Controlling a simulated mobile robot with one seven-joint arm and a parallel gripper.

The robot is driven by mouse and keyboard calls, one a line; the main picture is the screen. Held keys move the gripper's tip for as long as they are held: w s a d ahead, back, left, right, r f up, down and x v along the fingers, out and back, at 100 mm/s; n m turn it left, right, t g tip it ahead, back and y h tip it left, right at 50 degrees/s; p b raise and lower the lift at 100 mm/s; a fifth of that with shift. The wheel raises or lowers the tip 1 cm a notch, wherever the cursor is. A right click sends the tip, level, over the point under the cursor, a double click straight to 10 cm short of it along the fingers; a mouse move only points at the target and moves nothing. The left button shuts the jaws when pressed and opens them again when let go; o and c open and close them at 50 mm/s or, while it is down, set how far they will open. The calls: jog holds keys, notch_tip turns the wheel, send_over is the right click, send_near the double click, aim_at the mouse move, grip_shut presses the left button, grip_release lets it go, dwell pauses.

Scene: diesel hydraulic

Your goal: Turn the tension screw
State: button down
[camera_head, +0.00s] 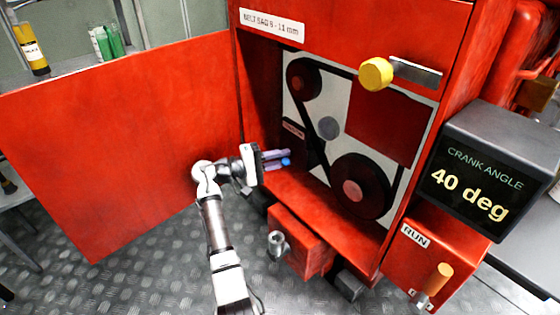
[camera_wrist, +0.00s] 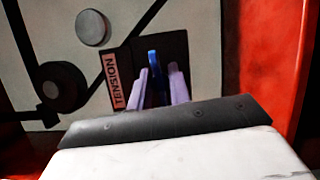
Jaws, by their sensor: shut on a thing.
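The tension screw shows as a blue part (camera_wrist: 153,62) between my fingertips in the wrist view, in front of a dark plate with a TENSION label (camera_wrist: 113,80). A bit of its blue (camera_head: 286,162) also shows in the head view. My gripper (camera_head: 282,158) reaches into the red cabinet's opening from the left, its pale purple fingers pointing at the panel. In the wrist view my gripper (camera_wrist: 158,78) has its fingers on both sides of the blue screw and is shut on it. The fingers hide part of the screw, so its angle is unclear.
Belt pulleys (camera_head: 362,186) lie right of my gripper on the pale panel. A yellow knob (camera_head: 376,74) sits above. A display (camera_head: 484,172) reads crank angle 40 deg. A red open door (camera_head: 120,140) stands left; a red box (camera_head: 300,240) sits below.

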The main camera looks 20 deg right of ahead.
jog(key=m+y, duration=0.1)
jog(key=m, duration=0.2)
jog(key=m+t+y, duration=0.1)
jog(key=m, duration=0.2)
jog(key=shift+y+b, duration=0.35)
jog(key=shift+y, duration=0.05)
jog(key=m+t+y, duration=0.1)
jog(key=m, duration=0.1)
jog(key=m+t+b, duration=0.1)
jog(key=m, duration=0.1)
jog(key=shift+m+y, duration=0.4)
jog(key=c, duration=1.3)
grip_release()
jog(key=p+v, duration=0.1)
jog(key=v, duration=1.2)
jog(key=shift+s+a+p, duration=0.25)
jog(key=shift+a+p, duration=0.1)
jog(key=shift+p, duration=0.05)
